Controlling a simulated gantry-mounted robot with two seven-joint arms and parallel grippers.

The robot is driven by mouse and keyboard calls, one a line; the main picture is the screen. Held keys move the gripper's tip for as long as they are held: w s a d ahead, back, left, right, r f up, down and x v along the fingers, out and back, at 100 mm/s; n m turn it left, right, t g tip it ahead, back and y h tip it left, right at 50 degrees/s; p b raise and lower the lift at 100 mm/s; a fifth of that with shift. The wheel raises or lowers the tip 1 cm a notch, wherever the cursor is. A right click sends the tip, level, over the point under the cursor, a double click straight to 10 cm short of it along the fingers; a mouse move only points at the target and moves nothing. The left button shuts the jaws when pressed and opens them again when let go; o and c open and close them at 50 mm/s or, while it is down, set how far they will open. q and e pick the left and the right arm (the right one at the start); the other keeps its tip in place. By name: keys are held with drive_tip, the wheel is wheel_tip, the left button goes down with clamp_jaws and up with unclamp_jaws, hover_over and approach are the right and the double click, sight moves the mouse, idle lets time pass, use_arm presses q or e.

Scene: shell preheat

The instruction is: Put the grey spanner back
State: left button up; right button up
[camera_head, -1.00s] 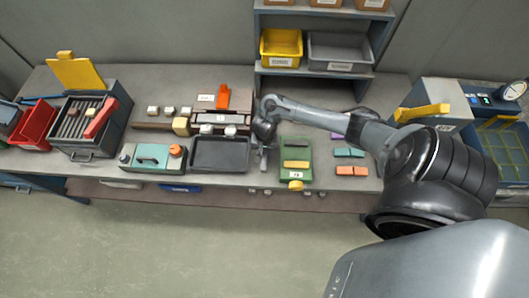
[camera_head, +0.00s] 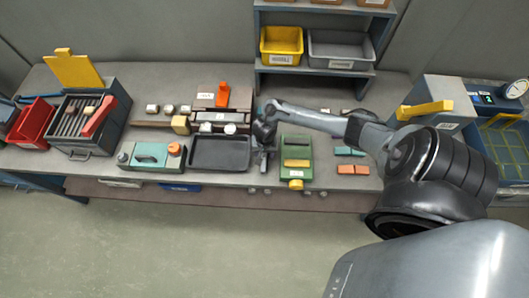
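My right gripper (camera_head: 263,163) points down at the bench between the dark tray and the green fixture. A small grey piece shows at its fingertips, too small to tell whether it is a finger or the grey spanner. Whether the fingers are open or shut cannot be made out. I cannot pick out the grey spanner with certainty anywhere else on the bench. My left gripper is not in view.
The dark tray (camera_head: 220,167) lies left of the gripper and the green fixture (camera_head: 284,158) right of it. A teal box (camera_head: 152,161), an open heater-like box (camera_head: 115,120) and a red bin (camera_head: 34,126) stand further left. Orange blocks (camera_head: 353,170) lie right.

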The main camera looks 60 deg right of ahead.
sight(264, 154)
wheel_tip(264, 154, up, 12)
drive_tip(key=p, duration=0.5)
drive_tip(key=a+r+n+t, duration=0.1)
drive_tip(key=a+n+t, duration=0.3)
drive_tip(key=a+n, duration=0.9)
drive_tip(key=s+a+r+n, duration=0.2)
drive_tip(key=s+a+r, duration=0.6)
drive_tip(key=s+r, duration=0.2)
wheel_tip(264, 154, up, 2)
drive_tip(key=shift+r, duration=0.2)
drive_tip(key=shift+a+r+p, duration=0.1)
drive_tip(key=shift+p, duration=0.2)
